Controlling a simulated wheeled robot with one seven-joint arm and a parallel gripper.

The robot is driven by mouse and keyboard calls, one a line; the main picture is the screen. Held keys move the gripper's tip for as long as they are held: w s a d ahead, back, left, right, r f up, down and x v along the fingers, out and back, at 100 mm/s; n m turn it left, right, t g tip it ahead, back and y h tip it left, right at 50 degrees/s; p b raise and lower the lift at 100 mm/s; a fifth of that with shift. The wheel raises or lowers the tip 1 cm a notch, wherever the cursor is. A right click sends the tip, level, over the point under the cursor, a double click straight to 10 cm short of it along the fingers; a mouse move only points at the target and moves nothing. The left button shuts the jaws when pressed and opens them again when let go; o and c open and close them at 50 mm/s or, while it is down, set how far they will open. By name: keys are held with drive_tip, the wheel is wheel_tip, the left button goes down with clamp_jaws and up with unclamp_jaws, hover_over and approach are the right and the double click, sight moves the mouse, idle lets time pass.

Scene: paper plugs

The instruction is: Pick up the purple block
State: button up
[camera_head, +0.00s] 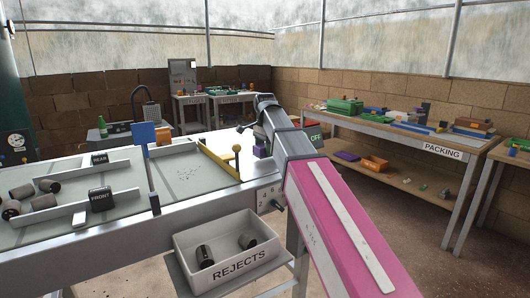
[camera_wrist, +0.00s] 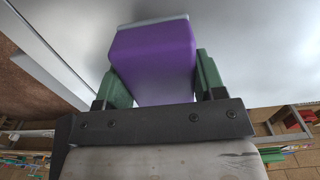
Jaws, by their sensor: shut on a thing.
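The purple block (camera_wrist: 154,62) fills the middle of the wrist view, with a pale grey edge along its far end. My gripper (camera_wrist: 160,76) is shut on it, with one green finger on each side. In the head view a small purple patch, likely the same block (camera_head: 260,151), shows just left of my arm, by the yellow-edged end of the metal bench. My arm hides the gripper there. I cannot tell whether the block touches the surface below.
The metal bench (camera_head: 112,231) holds dark cylinders, FRONT and REAR dividers and a yellow post (camera_head: 236,158). A REJECTS bin (camera_head: 226,251) with two cylinders stands in front. The PACKING table (camera_head: 388,128) is at right, with another purple item (camera_head: 346,156) on its lower shelf.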

sight(264, 145)
wheel_tip(264, 145, up, 3)
drive_tip(key=shift+a+r, duration=0.1)
drive_tip(key=shift+a, duration=0.05)
drive_tip(key=s+a+r, duration=0.6)
drive_tip(key=s+a, duration=0.1)
drive_tip(key=a, duration=0.1)
drive_tip(key=shift+s+a+r, duration=0.15)
drive_tip(key=shift+s+a, duration=0.15)
drive_tip(key=shift+o, duration=0.4)
